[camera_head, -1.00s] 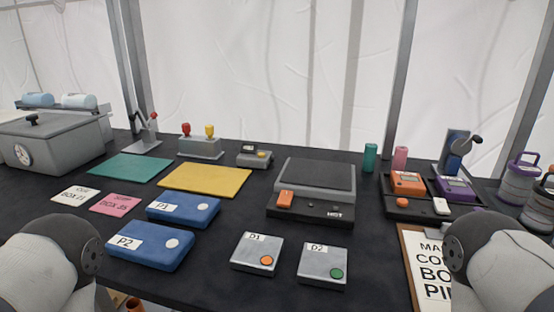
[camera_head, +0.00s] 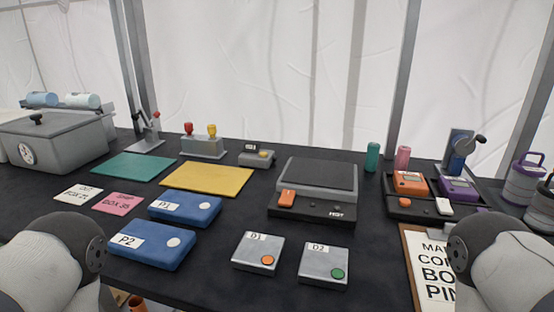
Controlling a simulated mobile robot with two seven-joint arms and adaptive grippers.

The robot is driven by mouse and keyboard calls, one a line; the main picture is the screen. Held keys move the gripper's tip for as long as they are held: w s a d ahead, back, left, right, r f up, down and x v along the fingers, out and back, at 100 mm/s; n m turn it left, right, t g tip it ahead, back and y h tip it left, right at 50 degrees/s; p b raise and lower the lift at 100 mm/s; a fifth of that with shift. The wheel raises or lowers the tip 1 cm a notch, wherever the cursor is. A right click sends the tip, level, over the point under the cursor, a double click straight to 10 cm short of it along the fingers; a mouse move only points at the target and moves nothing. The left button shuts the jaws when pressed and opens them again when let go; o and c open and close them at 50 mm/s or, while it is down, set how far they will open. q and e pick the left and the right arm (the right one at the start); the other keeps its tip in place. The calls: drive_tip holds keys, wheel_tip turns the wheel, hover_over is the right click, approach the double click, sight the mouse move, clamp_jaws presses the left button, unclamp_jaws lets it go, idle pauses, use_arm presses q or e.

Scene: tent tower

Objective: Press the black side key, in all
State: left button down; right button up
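No black side key can be made out clearly at this size. An orange handheld device (camera_head: 410,183) and a purple handheld device (camera_head: 458,189) stand in a black tray (camera_head: 402,214) at the right, with an orange button and a white button on its front. Their sides are too small to read.
Blue pads P1 (camera_head: 205,210) and P2 (camera_head: 151,256), and grey boxes D1 (camera_head: 248,256) and D2 (camera_head: 312,269), lie in front. A clipboard (camera_head: 408,248) lies at right, partly behind my arm. Yellow (camera_head: 208,179) and teal (camera_head: 137,167) mats lie farther back.

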idle(0.8)
clamp_jaws()
idle(1.2)
